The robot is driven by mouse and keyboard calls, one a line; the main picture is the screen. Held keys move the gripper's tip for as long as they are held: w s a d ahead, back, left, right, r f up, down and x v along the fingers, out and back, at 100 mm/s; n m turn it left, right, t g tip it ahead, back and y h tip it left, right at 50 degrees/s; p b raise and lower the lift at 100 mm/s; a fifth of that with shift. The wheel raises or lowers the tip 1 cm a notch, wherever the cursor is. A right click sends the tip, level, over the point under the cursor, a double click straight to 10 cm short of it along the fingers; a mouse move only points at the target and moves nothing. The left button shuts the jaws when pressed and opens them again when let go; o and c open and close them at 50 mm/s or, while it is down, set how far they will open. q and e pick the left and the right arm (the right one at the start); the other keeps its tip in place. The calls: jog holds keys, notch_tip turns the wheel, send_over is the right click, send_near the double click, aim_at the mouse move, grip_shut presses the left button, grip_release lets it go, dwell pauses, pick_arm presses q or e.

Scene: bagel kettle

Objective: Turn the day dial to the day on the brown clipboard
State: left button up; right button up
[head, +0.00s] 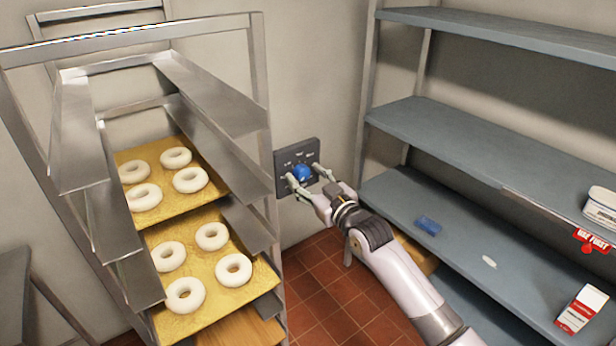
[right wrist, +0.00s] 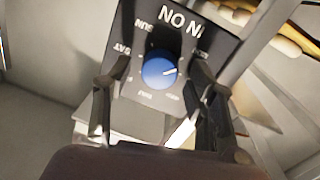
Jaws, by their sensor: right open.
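The day dial is a round blue knob (head: 302,172) on a dark plate (head: 283,161) on the back wall, between the rack and the shelves. In the right wrist view the blue knob (right wrist: 160,70) has a small white mark on its right side, pointing right. SUN and SAT show up and left of it; other labels are blurred or covered. My right gripper (head: 306,178) is open at the dial, with one finger on each side of the knob. In the right wrist view its fingers (right wrist: 157,92) stand apart from the knob. I see no brown clipboard. My left gripper is out of view.
A metal rack (head: 258,60) with trays of pale bagels (head: 212,236) stands close left of the dial. Blue-grey shelves (head: 470,160) stand right, holding a blue item (head: 428,225), a red-and-white box (head: 581,310) and a white container (head: 601,207). Red tiled floor (head: 335,295) lies between.

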jog(key=c, duration=1.2)
jog(key=shift+o, duration=0.2)
jog(key=shift+m, duration=0.4)
jog(key=m+p, duration=0.1)
jog(key=m, duration=0.2)
jog(key=shift+m, duration=0.3)
jog(key=shift+m+g, duration=0.3)
jog(key=shift+m, duration=1.7)
jog(key=shift+p, duration=0.3)
jog(key=o, duration=1.2)
jog(key=shift+c, duration=0.2)
